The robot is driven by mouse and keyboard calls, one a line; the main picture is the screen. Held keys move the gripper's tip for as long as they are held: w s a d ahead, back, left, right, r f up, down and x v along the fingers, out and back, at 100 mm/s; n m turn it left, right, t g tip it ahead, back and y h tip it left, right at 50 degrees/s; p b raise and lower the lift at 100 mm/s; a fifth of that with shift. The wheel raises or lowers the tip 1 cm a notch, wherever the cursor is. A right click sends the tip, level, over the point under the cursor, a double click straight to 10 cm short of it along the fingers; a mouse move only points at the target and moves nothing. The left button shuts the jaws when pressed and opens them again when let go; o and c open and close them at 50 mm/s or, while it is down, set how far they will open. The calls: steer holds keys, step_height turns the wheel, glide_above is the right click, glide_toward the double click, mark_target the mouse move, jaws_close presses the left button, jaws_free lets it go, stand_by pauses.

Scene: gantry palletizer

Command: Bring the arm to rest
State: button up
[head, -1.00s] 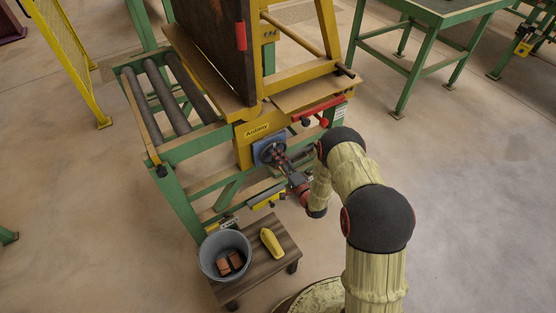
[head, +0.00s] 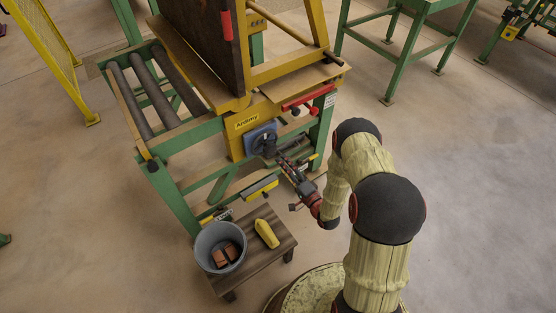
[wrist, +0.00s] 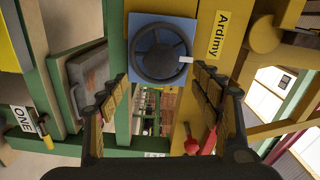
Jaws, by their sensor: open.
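My gripper (wrist: 165,100) is open in the wrist view, with its two padded fingers spread and nothing between them. Ahead of it is a dark round handwheel (wrist: 160,52) on a blue plate (wrist: 141,28). In the head view my gripper (head: 285,163) points at the handwheel (head: 264,144) on the front of the yellow and green machine. The fingertips look close to the wheel; I cannot tell whether they touch it. My arm (head: 385,240) reaches in from the lower right, bent at the elbow.
A small wooden table (head: 262,262) holds a grey bucket (head: 203,243) with brown pieces inside and a yellow object (head: 266,233). A roller conveyor (head: 158,100) is at left. Red levers (head: 308,101) sit right of the wheel. Floor at right is clear.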

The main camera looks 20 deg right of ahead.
steer(key=shift+s+d, duration=0.15)
steer(key=shift+s, duration=0.4)
